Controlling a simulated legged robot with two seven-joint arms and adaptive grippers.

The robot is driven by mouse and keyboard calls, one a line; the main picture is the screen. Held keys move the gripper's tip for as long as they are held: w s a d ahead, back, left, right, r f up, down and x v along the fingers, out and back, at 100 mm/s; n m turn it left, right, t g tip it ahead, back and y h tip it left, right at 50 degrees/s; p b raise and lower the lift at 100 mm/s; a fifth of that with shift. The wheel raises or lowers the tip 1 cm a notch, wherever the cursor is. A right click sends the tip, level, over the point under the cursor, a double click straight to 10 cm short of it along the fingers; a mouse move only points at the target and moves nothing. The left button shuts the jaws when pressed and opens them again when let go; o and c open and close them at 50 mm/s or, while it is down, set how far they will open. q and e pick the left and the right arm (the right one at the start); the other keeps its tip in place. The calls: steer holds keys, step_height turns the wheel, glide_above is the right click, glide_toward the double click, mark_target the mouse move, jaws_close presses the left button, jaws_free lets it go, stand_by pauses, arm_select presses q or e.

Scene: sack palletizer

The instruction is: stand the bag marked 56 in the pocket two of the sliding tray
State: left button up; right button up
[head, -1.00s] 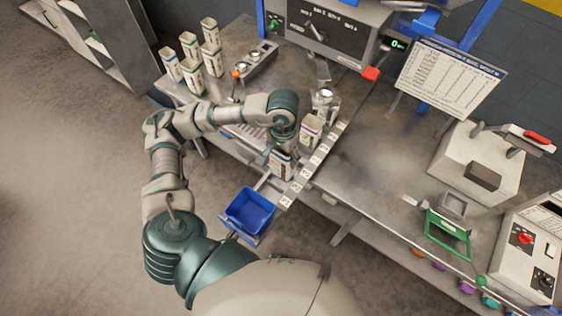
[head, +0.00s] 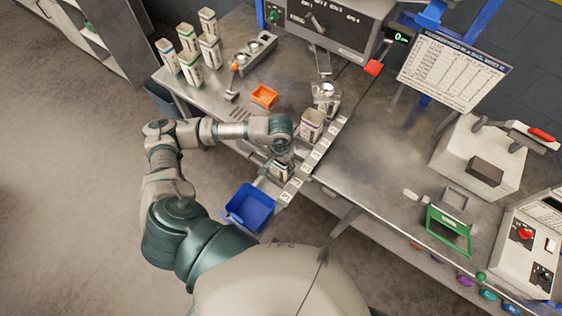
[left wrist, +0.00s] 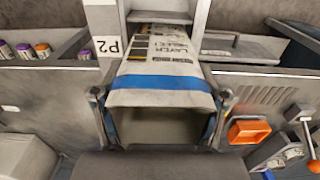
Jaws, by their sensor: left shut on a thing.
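My left gripper (head: 281,157) is shut on a pale bag (head: 282,173) at the front end of the sliding tray (head: 300,178). In the left wrist view, the bag (left wrist: 160,75) has a blue band and dark print, and lies between the two fingers (left wrist: 163,118). Its number cannot be read. The bag's far end sits between grey tray walls, beside the P2 label (left wrist: 109,47). I cannot tell how deep it is or whether it touches the floor. Another bag (head: 311,124) stands farther back along the tray. My right gripper is not in view.
Several bags (head: 188,66) stand at the table's back left. An orange bin (head: 264,96) lies on the table behind my left arm. A blue bin (head: 250,207) is at the front edge, close to the tray. The table right of the tray is mostly clear.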

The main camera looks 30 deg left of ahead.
arm_select(q)
steer(key=shift+a, duration=0.15)
steer(key=o, duration=0.9)
steer(key=shift+a+f, duration=0.1)
steer(key=o, duration=0.4)
steer(key=shift+d, duration=0.5)
steer(key=shift+r, duration=0.35)
step_height(320, 180, up, 12)
steer(key=b, duration=0.1)
steer(key=shift+f+b, duration=0.2)
steer(key=shift+b, duration=0.1)
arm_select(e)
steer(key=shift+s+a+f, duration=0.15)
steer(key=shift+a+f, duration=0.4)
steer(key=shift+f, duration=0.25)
